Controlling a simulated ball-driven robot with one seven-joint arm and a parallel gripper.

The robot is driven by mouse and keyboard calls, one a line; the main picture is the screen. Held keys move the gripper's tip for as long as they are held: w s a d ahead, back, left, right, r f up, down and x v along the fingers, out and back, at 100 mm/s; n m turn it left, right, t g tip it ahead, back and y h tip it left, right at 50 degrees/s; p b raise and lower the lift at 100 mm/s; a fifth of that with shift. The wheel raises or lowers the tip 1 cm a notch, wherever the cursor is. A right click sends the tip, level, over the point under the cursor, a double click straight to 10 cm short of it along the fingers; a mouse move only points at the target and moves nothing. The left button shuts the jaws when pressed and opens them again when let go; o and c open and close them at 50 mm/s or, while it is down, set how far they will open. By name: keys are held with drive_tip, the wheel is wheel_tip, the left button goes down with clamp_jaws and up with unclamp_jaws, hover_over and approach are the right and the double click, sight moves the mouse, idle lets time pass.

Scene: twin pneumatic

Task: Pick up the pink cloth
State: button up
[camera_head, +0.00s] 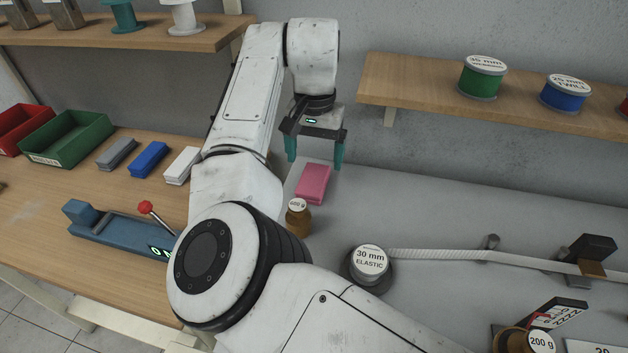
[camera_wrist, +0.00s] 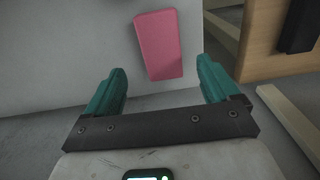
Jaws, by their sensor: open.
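The pink cloth (camera_head: 313,184) is a folded rectangular block lying on the grey tabletop, near its back left part. My gripper (camera_head: 315,166) is open and empty, with its teal fingers pointing down above and just behind the cloth. In the wrist view the cloth (camera_wrist: 159,45) lies ahead of the gap between the two fingers (camera_wrist: 162,85), apart from them. No contact with the cloth shows.
A 30 mm elastic spool (camera_head: 369,262) is to the right. White, blue and grey folded cloths (camera_head: 150,158) lie on the wooden table at left. A shelf (camera_head: 420,90) hangs at right.

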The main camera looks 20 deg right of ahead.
sight(313, 178)
drive_tip(key=shift+s+a+f, duration=0.1)
drive_tip(key=shift+f, duration=1.3)
drive_tip(key=shift+a+f, duration=0.1)
drive_tip(key=shift+f, duration=1.25)
drive_tip(key=shift+c, duration=0.2)
drive_tip(key=c, duration=1.1)
drive_tip(key=shift+r, duration=0.1)
wheel_tip(313, 178, up, 10)
